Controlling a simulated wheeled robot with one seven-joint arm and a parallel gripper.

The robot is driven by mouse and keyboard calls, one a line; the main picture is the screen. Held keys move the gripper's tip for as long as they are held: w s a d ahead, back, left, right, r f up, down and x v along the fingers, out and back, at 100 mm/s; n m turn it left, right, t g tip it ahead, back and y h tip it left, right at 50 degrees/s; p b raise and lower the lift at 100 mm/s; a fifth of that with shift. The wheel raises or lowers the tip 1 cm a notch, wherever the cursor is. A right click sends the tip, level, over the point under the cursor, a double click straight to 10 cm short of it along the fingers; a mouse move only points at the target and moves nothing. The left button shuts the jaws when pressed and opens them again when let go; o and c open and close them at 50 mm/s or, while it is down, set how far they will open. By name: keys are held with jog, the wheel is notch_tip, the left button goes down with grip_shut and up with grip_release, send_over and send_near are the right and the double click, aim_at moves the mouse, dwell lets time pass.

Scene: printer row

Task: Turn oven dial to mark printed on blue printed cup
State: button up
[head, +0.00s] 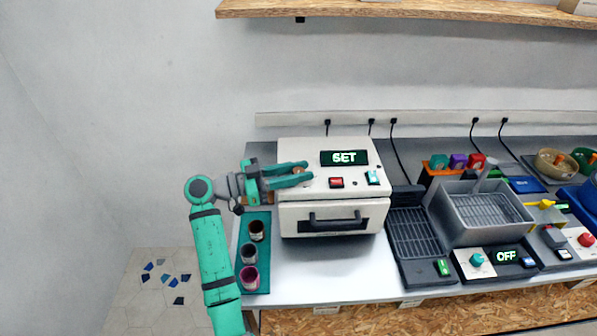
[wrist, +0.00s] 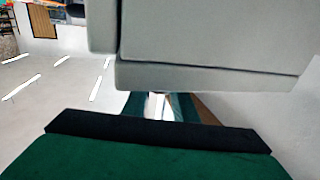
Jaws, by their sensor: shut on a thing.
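The white oven (head: 350,212) stands at the left of the bench, with a lit display reading SET. My gripper (head: 299,175) reaches in from the left over its top panel, its two green fingers shut on the oven dial (head: 298,170). The dial is mostly hidden between the fingers, so its pointer cannot be read. In the wrist view the oven (wrist: 205,75) fills the upper part, above a green finger. Three cups stand on a teal mat (head: 264,260): a dark one (head: 257,231), a greyish one (head: 249,253) and a magenta one (head: 250,278). Their prints are too small to read.
A red button (head: 336,182) and a teal switch (head: 373,177) sit on the oven's panel, right of my fingers. A dark rack (head: 413,235) and a grey basin (head: 482,215) stand farther right. Free white bench lies in front of the oven.

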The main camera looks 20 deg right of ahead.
jog(key=m+g, duration=0.2)
jog(key=g, duration=0.2)
jog(key=shift+d+m+y, duration=0.1)
jog(key=shift+m+y, duration=0.2)
jog(key=shift+m, duration=0.1)
jog(key=shift+f+m+g+y, duration=0.15)
jog(key=shift+m+g+y, duration=0.35)
jog(key=shift+g, duration=0.7)
jog(key=shift+m, duration=0.3)
jog(key=o, duration=1)
jog(key=shift+o, duration=0.2)
jog(key=shift+w+a, duration=0.1)
jog(key=shift+a, duration=0.15)
jog(key=v, duration=1)
jog(key=shift+w+a, duration=0.1)
jog(key=shift+w, duration=0.05)
